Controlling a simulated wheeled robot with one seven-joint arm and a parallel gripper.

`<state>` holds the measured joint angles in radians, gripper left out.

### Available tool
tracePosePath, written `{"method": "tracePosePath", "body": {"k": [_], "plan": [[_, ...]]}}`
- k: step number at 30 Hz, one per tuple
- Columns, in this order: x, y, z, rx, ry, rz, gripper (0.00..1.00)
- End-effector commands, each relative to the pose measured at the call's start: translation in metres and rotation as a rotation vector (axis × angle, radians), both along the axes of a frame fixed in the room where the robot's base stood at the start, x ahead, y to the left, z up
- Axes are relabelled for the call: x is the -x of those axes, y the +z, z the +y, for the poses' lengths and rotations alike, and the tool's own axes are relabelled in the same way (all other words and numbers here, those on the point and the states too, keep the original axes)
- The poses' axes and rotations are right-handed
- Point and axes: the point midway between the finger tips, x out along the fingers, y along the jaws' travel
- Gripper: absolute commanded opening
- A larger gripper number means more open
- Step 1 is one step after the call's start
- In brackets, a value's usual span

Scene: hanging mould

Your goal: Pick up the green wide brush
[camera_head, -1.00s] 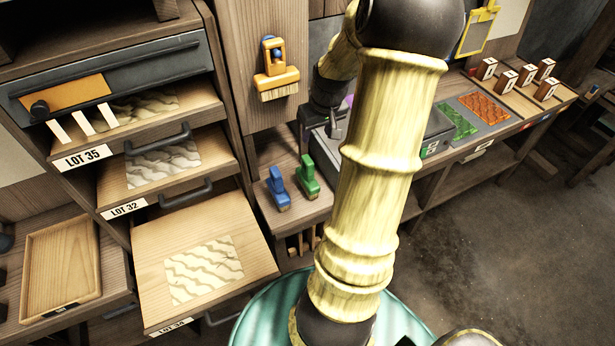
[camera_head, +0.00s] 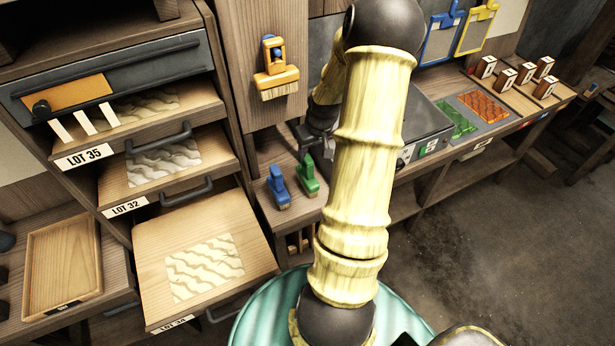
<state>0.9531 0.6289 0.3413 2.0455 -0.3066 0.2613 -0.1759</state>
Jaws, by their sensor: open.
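The green wide brush (camera_head: 308,179) stands on the wooden bench shelf, handle up, just right of a blue brush (camera_head: 278,188). My gripper (camera_head: 312,152) is dark and partly hidden behind my arm. It is open and points down at the top of the green brush's handle. The fingers look very close to the handle, but I cannot tell whether they are around it or just above and behind it.
An orange brush (camera_head: 276,72) hangs on the wooden post above. Open drawers, with the lowest one (camera_head: 150,240) pulled furthest, stand to the left. A grey box (camera_head: 428,125) and coloured mould sheets lie on the bench to the right.

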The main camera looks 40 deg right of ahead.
Motion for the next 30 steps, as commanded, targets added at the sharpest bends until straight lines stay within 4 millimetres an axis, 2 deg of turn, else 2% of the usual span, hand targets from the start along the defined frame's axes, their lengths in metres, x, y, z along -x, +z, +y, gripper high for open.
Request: {"method": "tracePosePath", "body": {"k": [3, 6, 20, 30], "plan": [[-0.005, -0.018, 0.0, -0.002, 0.002, 0.003, 0.49], [-0.007, -0.026, -0.002, -0.002, -0.001, 0.002, 0.49], [-0.01, -0.032, -0.002, -0.001, 0.0, 0.001, 0.49], [-0.025, -0.068, -0.002, -0.002, 0.0, 0.003, 0.49]]}}
